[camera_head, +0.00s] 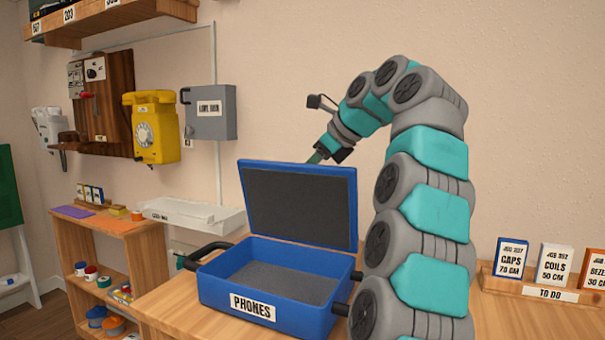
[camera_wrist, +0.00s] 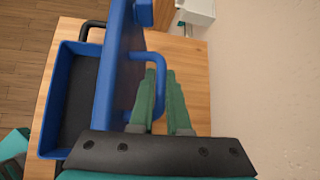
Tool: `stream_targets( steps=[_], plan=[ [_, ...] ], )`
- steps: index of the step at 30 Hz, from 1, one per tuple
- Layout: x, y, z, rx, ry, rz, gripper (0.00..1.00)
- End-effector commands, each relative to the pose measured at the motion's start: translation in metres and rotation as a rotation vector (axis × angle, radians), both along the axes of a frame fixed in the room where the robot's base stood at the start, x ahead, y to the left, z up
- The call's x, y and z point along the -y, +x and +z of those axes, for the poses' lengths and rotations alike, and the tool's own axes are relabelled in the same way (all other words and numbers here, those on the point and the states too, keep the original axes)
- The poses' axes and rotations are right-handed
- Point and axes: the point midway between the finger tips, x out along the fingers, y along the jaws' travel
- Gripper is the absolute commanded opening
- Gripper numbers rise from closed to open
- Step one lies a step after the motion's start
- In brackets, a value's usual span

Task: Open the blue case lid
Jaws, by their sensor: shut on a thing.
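The blue case (camera_head: 275,315) labelled "PHONES" stands on the wooden table, with a dark grey lining and nothing visible inside. Its lid (camera_head: 241,178) stands raised, roughly upright, with its dark inner face toward the head camera. In the wrist view the lid (camera_wrist: 115,80) is seen nearly edge-on, with the case tray (camera_wrist: 48,130) to its left. A blue loop handle (camera_wrist: 161,62) sticks out from the lid's outer side. My gripper (camera_wrist: 162,75) is shut on this handle, its green fingers either side of the bar. In the head view my gripper (camera_head: 316,157) is behind the lid, partly hidden.
A black carry handle (camera_head: 205,253) is at the case's left side. A yellow dial phone (camera_head: 155,128) and a grey box (camera_head: 210,112) hang on the wall behind. A "TO DO" rack (camera_head: 540,292) with small boxes stands right. A wooden shelf (camera_head: 110,230) is left.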

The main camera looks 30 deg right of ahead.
Motion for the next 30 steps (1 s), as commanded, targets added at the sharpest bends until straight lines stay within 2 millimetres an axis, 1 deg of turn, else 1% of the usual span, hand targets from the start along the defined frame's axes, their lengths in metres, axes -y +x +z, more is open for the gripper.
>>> stream_targets(
  steps=[11, 12, 19, 30],
  plan=[
    [-0.0001, 0.0002, 0.0009, 0.002, 0.001, 0.0, 0.0],
    [-0.0001, 0.0002, 0.0009, 0.002, 0.001, 0.0, 0.19],
    [0.0001, 0.0002, 0.0005, 0.001, 0.001, 0.0, 0.45],
    [0.0001, 0.0002, 0.0, 0.001, 0.001, 0.0, 0.45]
  ],
)
